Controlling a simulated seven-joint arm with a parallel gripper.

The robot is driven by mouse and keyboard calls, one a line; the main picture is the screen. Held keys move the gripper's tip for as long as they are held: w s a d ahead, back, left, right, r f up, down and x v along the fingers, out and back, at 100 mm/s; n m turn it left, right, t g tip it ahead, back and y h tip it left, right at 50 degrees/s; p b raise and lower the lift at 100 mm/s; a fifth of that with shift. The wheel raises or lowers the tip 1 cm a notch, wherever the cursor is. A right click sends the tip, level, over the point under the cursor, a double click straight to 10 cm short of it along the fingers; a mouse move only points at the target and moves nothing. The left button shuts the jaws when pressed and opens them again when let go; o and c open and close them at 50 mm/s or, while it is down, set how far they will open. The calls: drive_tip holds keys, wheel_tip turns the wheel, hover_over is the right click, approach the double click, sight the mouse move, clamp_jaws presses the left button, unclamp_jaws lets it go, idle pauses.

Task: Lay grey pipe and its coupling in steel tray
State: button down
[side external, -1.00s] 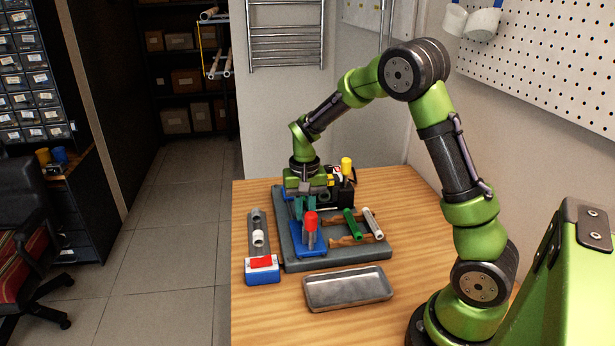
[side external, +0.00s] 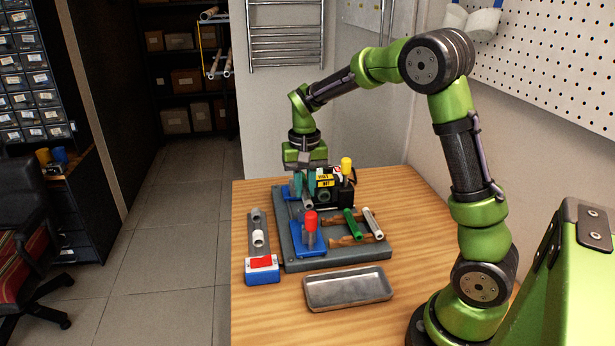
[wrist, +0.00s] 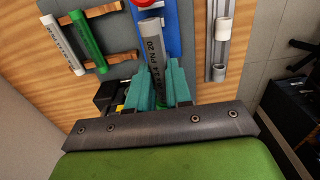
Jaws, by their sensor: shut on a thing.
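My gripper (side external: 305,190) has teal fingers, shut on the grey pipe (wrist: 152,45), which has dark printed lettering. In the side view the end of the pipe shows just below the fingers, over the back part of the grey base; the gap under it is hard to judge. On the rail at the left sit a grey coupling (side external: 256,215) and a white coupling (side external: 258,238); both also show at the right of the wrist view. The steel tray (side external: 348,302) lies empty at the front of the bench.
A blue fixture with a red-topped post (side external: 310,222) stands on the grey base. A green pipe (side external: 353,224) and a whitish pipe (side external: 373,224) rest on wooden racks to the right. A black machine (side external: 345,190) with a yellow label stands behind.

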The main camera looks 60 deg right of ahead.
drive_tip(key=shift+r, duration=0.45)
drive_tip(key=shift+r, duration=0.3)
drive_tip(key=shift+n, duration=0.3)
drive_tip(key=r, duration=0.4)
drive_tip(key=shift+s+a+r, duration=0.15)
drive_tip(key=shift+s+r, duration=0.15)
drive_tip(key=s+a+n+g+y, duration=0.1)
drive_tip(key=s+a+n, duration=0.2)
drive_tip(key=s+n, duration=0.5)
drive_tip(key=s+a+n+g+y, duration=0.1)
drive_tip(key=s+a+n, duration=0.3)
drive_tip(key=s+n, duration=0.45)
drive_tip(key=shift+n+g, duration=0.3)
drive_tip(key=shift+n, duration=0.15)
drive_tip(key=shift+s+f, duration=0.15)
drive_tip(key=shift+f, duration=9.2)
